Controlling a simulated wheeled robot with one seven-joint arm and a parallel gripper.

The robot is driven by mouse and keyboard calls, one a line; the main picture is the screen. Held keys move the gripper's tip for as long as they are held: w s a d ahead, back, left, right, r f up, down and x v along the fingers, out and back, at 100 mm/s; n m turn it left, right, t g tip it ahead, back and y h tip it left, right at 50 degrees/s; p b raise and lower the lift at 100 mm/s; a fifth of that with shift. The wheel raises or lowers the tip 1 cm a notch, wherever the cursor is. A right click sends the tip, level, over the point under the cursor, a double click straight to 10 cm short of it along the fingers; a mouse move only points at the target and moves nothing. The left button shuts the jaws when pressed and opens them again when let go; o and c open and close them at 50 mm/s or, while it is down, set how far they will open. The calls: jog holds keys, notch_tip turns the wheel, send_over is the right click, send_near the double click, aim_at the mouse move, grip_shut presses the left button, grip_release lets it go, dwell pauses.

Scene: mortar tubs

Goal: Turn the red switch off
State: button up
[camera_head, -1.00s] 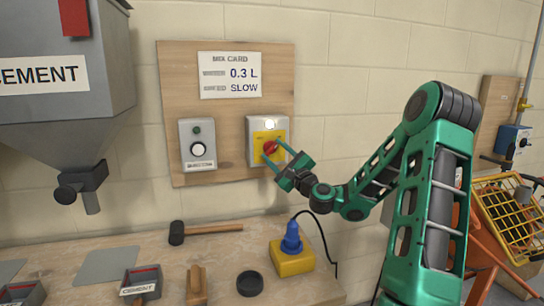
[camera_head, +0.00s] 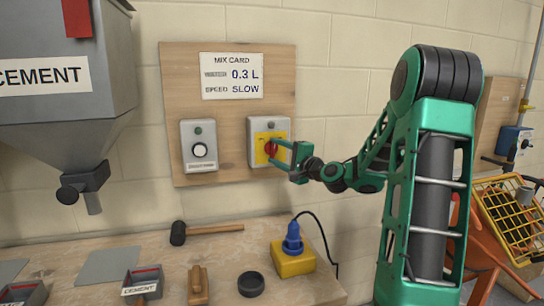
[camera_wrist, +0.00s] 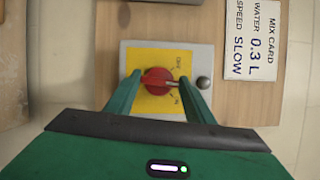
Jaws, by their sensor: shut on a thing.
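The red switch (camera_head: 269,149) is a round knob on a yellow plate in a grey box on the wooden wall board. It shows again in the wrist view (camera_wrist: 154,88), with OFF and ON printed on the plate on the same side of it. My green gripper (camera_head: 278,153) reaches it from the right, its fingers at either side of the knob. In the wrist view the fingers (camera_wrist: 160,82) are shut on the knob. The fingers partly cover the knob in the head view. I cannot tell for sure which mark the knob points to.
A grey box with a white button (camera_head: 200,150) is left of the switch box, below the mix card (camera_head: 232,75). The cement hopper (camera_head: 65,100) hangs at left. The bench below holds a mallet (camera_head: 205,229), a yellow socket box (camera_head: 293,262) and a black ring (camera_head: 250,284).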

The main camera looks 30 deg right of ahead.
jog(key=n, duration=0.1)
jog(key=n+g, duration=0.1)
jog(key=n, duration=0.1)
jog(key=n+g, duration=0.1)
jog(key=n, duration=0.1)
jog(key=shift+a+r+h, duration=0.1)
jog(key=shift+a+h, duration=0.2)
jog(key=shift+n+g+h, duration=0.6)
jog(key=shift+n+g, duration=0.1)
jog(key=shift+n, duration=1)
jog(key=o, duration=1.1)
jog(key=shift+w, duration=0.1)
jog(key=shift+c, duration=0.2)
jog(key=shift+d, duration=0.1)
jog(key=shift+r, duration=0.1)
jog(key=v, duration=1)
jog(key=shift+s, duration=0.35)
